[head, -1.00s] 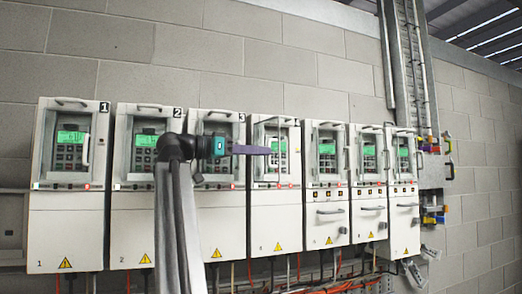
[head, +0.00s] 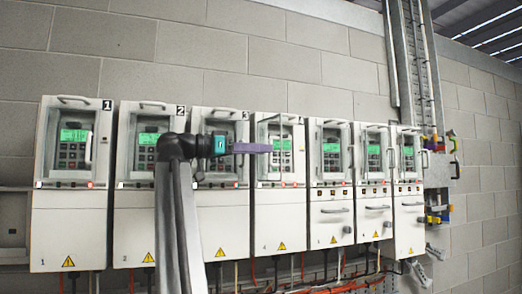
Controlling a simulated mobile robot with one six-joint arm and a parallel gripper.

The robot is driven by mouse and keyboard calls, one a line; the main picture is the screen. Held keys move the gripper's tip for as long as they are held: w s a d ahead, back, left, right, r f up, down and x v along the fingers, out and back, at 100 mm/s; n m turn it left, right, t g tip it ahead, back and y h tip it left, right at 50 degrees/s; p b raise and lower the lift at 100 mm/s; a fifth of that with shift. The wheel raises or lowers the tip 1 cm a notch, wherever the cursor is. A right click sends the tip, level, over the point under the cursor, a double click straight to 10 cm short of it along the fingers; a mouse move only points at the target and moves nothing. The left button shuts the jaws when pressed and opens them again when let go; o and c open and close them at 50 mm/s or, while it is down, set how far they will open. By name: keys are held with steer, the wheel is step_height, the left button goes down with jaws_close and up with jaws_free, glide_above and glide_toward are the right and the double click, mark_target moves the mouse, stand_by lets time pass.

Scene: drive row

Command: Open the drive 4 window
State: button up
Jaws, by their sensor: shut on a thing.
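Drive 4 (head: 280,215) is the white cabinet in the middle of the row, with a lit green display and keypad behind its window (head: 291,163). My gripper (head: 268,148), with purple fingers, reaches in from the left at display height. It is shut on the drive 4 window handle, as far as I can see; the fingers cover much of the grip.
Drive 1 (head: 72,220), drive 2 (head: 135,225) and drive 3 (head: 222,225) stand to the left, the latter two partly behind my arm. Several narrower drives stand close on the right. Orange cables (head: 345,285) hang below. A metal cable tray (head: 420,75) rises at right.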

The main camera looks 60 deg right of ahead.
steer(key=b+v, duration=0.1)
steer(key=v, duration=0.5)
steer(key=shift+w+a, duration=0.2)
steer(key=shift+a, duration=0.1)
